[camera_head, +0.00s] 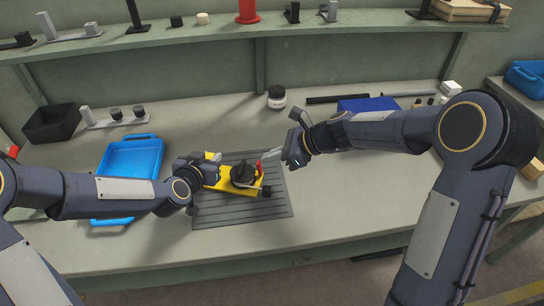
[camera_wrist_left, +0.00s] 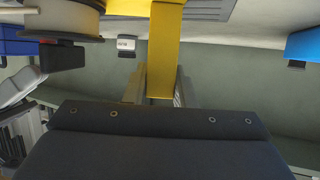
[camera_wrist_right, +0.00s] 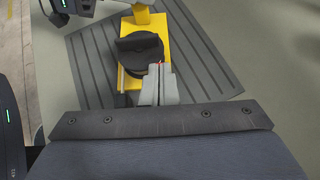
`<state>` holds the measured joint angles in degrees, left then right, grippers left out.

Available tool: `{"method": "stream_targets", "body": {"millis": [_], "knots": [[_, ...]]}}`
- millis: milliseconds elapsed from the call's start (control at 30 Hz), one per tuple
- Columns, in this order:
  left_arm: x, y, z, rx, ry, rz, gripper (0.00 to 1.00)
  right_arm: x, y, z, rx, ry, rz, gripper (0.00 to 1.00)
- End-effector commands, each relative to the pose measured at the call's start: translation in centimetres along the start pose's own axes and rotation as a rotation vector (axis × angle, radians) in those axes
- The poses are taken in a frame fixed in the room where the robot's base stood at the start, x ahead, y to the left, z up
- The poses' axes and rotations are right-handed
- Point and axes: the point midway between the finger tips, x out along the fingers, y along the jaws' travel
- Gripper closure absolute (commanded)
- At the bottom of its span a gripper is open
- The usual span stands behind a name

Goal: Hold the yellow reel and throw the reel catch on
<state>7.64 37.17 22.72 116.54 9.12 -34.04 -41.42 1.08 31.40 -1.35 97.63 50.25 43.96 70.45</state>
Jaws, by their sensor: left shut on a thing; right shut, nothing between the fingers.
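The yellow reel (camera_head: 212,184) has a flat yellow base and a dark round drum (camera_head: 243,174); it lies on a grey ribbed mat (camera_head: 240,212). My left gripper (camera_head: 213,160) is shut on the reel's yellow end, which shows between its fingers in the left wrist view (camera_wrist_left: 164,45). A small red lever, likely the reel catch (camera_head: 259,166), stands at the drum's right side. My right gripper (camera_head: 271,153) is shut and empty, its tips close beside the red lever. In the right wrist view its fingers (camera_wrist_right: 161,75) mostly hide the lever; I cannot tell whether they touch.
A blue tray (camera_head: 130,158) stands left of the mat, partly behind my left arm. A white jar with a dark lid (camera_head: 277,97) and a dark blue box (camera_head: 368,104) stand at the back. The bench in front of the mat is clear.

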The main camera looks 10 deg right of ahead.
Motion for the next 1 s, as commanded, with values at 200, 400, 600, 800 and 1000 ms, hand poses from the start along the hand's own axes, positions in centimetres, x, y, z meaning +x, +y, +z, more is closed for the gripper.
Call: {"method": "stream_targets", "body": {"millis": [200, 400, 600, 800, 1000], "knots": [[0.0, 0.1, 0.9, -0.004, -0.021, 0.004, 1.00, -1.1, -0.1, -0.7, 0.002, 0.000, -0.003, 1.00], [0.0, 0.1, 0.9, -0.004, -0.021, 0.004, 1.00, -4.9, 0.0, -1.5, -0.004, -0.002, -0.007, 1.00], [0.0, 0.1, 0.9, -0.004, -0.021, 0.005, 1.00, -9.3, 0.0, -0.1, -0.004, -0.001, -0.006, 1.00], [0.0, 0.1, 0.9, -0.004, -0.021, 0.005, 1.00, -12.1, 0.0, 0.8, -0.002, -0.001, -0.003, 1.00], [0.0, 0.1, 0.9, -0.004, -0.021, 0.005, 1.00, -13.1, 0.1, 1.1, -0.001, -0.001, -0.001, 1.00]]}}
